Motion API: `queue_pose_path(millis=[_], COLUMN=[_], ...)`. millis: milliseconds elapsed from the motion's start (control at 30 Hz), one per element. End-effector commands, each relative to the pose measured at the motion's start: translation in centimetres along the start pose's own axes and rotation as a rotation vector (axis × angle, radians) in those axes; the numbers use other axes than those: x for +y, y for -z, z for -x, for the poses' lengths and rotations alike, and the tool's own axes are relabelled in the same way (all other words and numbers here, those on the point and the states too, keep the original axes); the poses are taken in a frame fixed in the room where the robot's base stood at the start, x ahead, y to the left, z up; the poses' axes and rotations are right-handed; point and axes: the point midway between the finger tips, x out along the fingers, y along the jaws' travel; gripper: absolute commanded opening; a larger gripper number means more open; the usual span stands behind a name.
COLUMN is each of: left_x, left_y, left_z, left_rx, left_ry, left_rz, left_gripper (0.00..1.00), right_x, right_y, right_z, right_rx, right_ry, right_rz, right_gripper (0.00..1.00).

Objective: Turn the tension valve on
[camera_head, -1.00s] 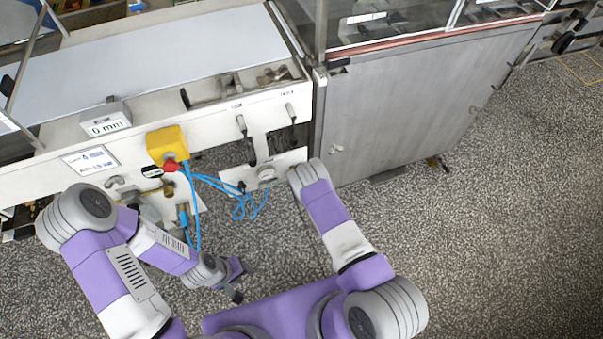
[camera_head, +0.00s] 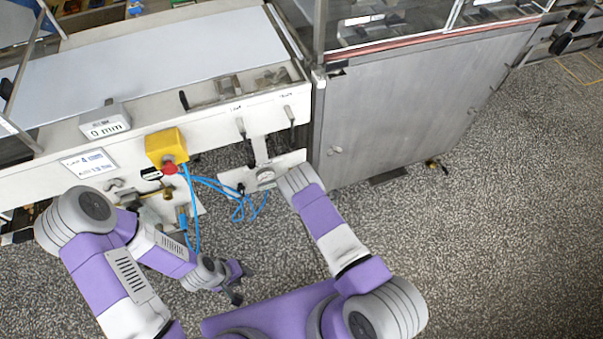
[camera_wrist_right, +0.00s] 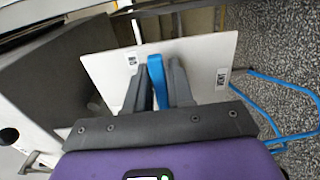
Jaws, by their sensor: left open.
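In the right wrist view, the two dark fingers of my right gripper (camera_wrist_right: 158,68) reach up to the white panel (camera_wrist_right: 207,68). A blue upright piece (camera_wrist_right: 157,82), perhaps the valve's handle, stands between them. I cannot tell whether both fingers press on it. My left gripper (camera_head: 243,284) is open and empty over the floor.
A yellow box with a red button (camera_head: 168,148) sits on the machine's front. Blue hoses (camera_head: 240,205) hang below it. A grey metal cabinet (camera_head: 420,105) stands right of the panel. The speckled floor (camera_head: 480,240) at right is clear.

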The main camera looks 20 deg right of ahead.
Motion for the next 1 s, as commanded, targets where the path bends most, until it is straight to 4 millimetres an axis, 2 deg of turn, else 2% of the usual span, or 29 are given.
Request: queue_pose_path(millis=[33, 100, 433, 800, 1000], left_x=[0.0, 0.0, 0.1, 0.7, 0.8], left_y=[0.0, 0.0, 0.0, -0.1, -0.1], left_z=[0.0, 0.0, 0.2, 1.9, 2.2], left_rx=[0.000, 0.000, 0.000, 0.000, 0.000], left_ry=[0.000, 0.000, 0.000, 0.000, 0.000], left_rz=[0.000, 0.000, 0.000, 0.000, 0.000], left_gripper=[0.43, 0.43, 0.43, 0.43, 0.43], right_x=[-0.1, 0.0, 0.0, 0.1, 0.0], right_y=[-0.1, -0.1, 0.1, 0.0, 0.0], right_z=[0.1, 0.0, 0.3, 6.0, 7.5], right_rx=[-0.002, -0.001, 0.002, 0.000, 0.000], right_ry=[0.002, 0.001, 0.001, 0.005, 0.001], right_rz=[0.001, 0.000, -0.003, -0.001, -0.002], right_gripper=[0.30, 0.40, 0.40, 0.40, 0.40])
